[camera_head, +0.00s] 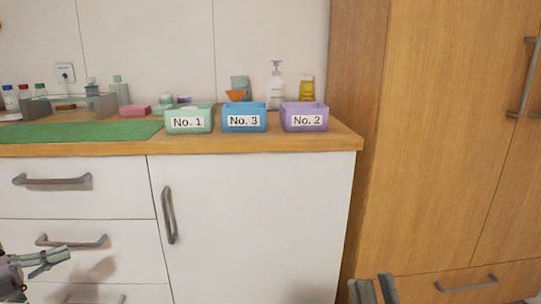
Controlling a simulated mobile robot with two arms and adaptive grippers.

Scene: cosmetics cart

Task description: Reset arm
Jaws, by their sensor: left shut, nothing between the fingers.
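My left gripper (58,257) is at the lower left, in front of the white drawers and below the counter. Its fingers are together and it holds nothing. My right gripper (376,290) shows at the bottom edge, right of the white cabinet and in front of the wooden wardrobe. Its two fingers point up with a gap between them, and nothing shows in the gap. The rest of it is cut off by the frame. Both grippers are apart from the things on the counter.
On the wooden counter (259,144) stand a green bin No. 1 (203,112), a blue bin No. 3 (258,110) and a purple bin No. 2 (318,109). A green mat (80,132) lies left. Bottles stand behind. Drawer handles (72,241) stick out near my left gripper.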

